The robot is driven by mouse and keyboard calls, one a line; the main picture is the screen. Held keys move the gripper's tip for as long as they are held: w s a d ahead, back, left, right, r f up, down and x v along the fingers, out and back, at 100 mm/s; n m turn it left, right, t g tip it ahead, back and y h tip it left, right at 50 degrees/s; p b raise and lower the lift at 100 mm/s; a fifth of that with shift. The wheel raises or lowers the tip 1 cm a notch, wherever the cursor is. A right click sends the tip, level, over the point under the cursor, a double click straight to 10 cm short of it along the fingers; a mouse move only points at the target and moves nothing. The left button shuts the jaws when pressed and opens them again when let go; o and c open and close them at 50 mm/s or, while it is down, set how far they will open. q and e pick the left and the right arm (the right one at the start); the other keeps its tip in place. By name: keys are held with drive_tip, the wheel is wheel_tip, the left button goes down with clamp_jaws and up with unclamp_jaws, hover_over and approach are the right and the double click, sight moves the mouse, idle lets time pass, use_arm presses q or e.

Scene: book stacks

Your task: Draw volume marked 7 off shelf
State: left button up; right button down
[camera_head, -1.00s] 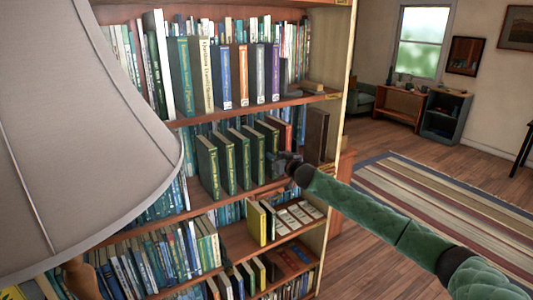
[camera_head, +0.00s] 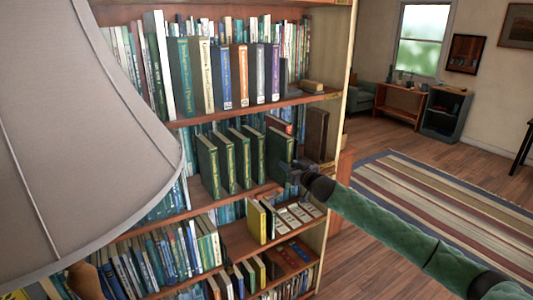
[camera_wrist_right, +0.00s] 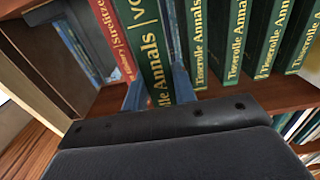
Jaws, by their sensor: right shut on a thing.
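A row of matching dark green volumes (camera_head: 225,160) stands on the middle shelf. In the right wrist view, several green spines (camera_wrist_right: 232,45) read "Annals" in gold. My right gripper (camera_head: 297,172) is shut on the green volume at the row's right end (camera_head: 279,147). That volume (camera_wrist_right: 148,48) stands upright and juts out past its neighbours. The gripper's two fingers (camera_wrist_right: 158,92) lie on either side of its spine. Its lettering shows "Annals" and "VO"; the rest, including any number, is cut off. My left gripper is not in view.
The shelf above (camera_head: 250,108) is close overhead. A large lampshade (camera_head: 80,130) fills the left. Open floor with a striped rug (camera_head: 440,205) lies right.

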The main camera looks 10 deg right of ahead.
drive_tip(key=v, duration=0.8)
drive_tip(key=shift+s+r, duration=0.2)
drive_tip(key=shift+s, duration=0.15)
drive_tip(key=shift+d, duration=0.15)
